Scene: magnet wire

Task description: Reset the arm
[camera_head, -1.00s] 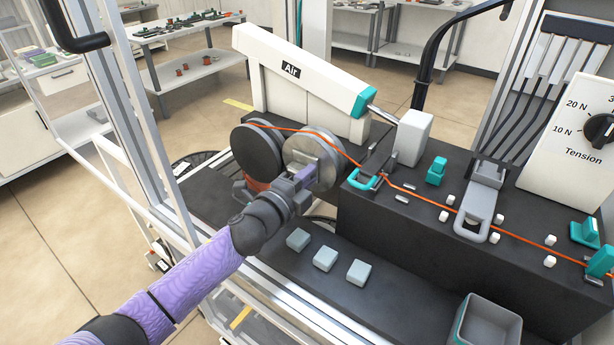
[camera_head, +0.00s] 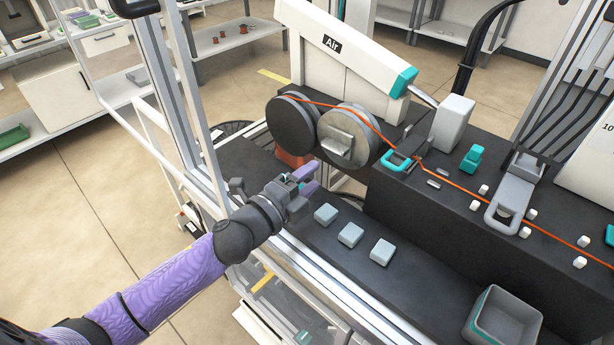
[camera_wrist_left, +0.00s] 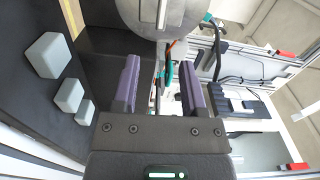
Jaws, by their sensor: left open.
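My left gripper (camera_head: 304,181) is open and empty. It hovers near the front left of the black bench, below and in front of the two round spools. In the left wrist view its two purple fingers (camera_wrist_left: 160,88) stand apart with nothing held between them. The grey front spool (camera_head: 349,136) has a block-like handle on its face and is apart from the fingers. The dark spool (camera_head: 292,124) sits to its left. An orange wire (camera_head: 460,185) runs over the spools and along the black block to the right. My right gripper is not in view.
Several pale blocks (camera_head: 350,235) lie on the bench just right of my left gripper. A grey bin (camera_head: 502,318) stands at the lower right. A white frame post (camera_head: 178,100) rises left of the gripper. The white "Air" unit (camera_head: 345,55) stands behind the spools.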

